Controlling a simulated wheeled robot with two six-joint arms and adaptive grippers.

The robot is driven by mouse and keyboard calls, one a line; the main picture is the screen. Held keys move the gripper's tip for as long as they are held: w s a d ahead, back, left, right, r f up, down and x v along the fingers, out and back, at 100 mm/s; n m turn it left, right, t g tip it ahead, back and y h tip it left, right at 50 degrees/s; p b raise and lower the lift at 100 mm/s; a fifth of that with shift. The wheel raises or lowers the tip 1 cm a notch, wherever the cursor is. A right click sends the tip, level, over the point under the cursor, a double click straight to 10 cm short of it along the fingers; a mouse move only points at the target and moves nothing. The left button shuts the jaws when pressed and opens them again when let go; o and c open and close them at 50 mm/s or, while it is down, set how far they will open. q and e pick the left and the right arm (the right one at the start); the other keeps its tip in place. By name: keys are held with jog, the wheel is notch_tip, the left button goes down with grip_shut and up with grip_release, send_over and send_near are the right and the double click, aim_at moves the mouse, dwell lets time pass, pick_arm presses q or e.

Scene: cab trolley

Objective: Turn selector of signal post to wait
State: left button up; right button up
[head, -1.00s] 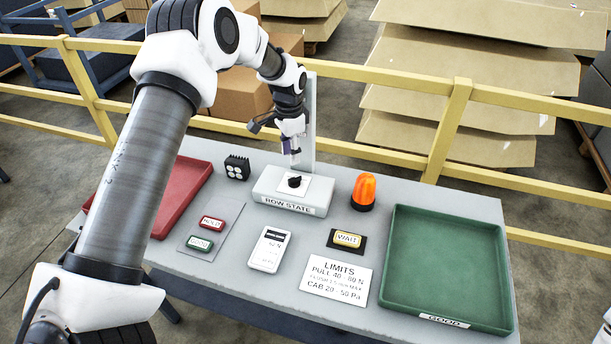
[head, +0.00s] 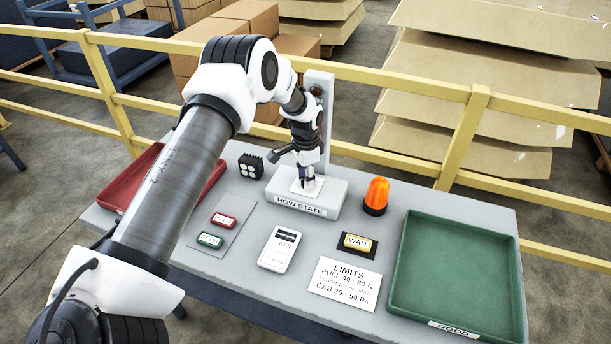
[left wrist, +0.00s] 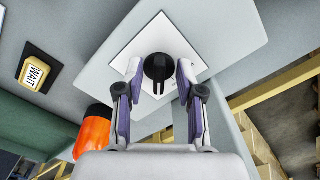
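The signal post is a grey base labelled ROW STATE (head: 330,205) with an upright column (head: 327,85) behind it. Its selector is a black round knob (left wrist: 160,68) on a white square plate (left wrist: 158,30) in the left wrist view. A slotted or pale mark on the knob faces the bottom of that view. My left gripper (left wrist: 161,76) is open, with one finger on each side of the knob and a small gap visible on both sides. In the head view the left gripper (head: 307,184) is over the plate and hides the knob. My right gripper is not in view.
A yellow WAIT button (head: 356,242), an orange beacon (head: 376,195) and a green GOOD tray (head: 455,322) are to the right. A black block (head: 251,166), red and green buttons (head: 222,220), a handheld meter (head: 280,249) and a red tray (head: 140,180) are to the left.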

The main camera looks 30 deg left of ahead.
pick_arm(q)
grip_shut()
jog(key=shift+n, duration=0.4)
jog(key=n, duration=0.2)
jog(key=shift+d+n, duration=0.1)
jog(key=shift+n, duration=0.3)
jog(key=n, duration=0.3)
jog(key=shift+n, duration=0.3)
jog(key=n, duration=0.5)
jog(key=shift+d, duration=0.15)
jog(key=n+p, duration=0.1)
jog(key=n, duration=0.4)
jog(key=shift+d+n, duration=0.1)
jog(key=shift+n, duration=0.3)
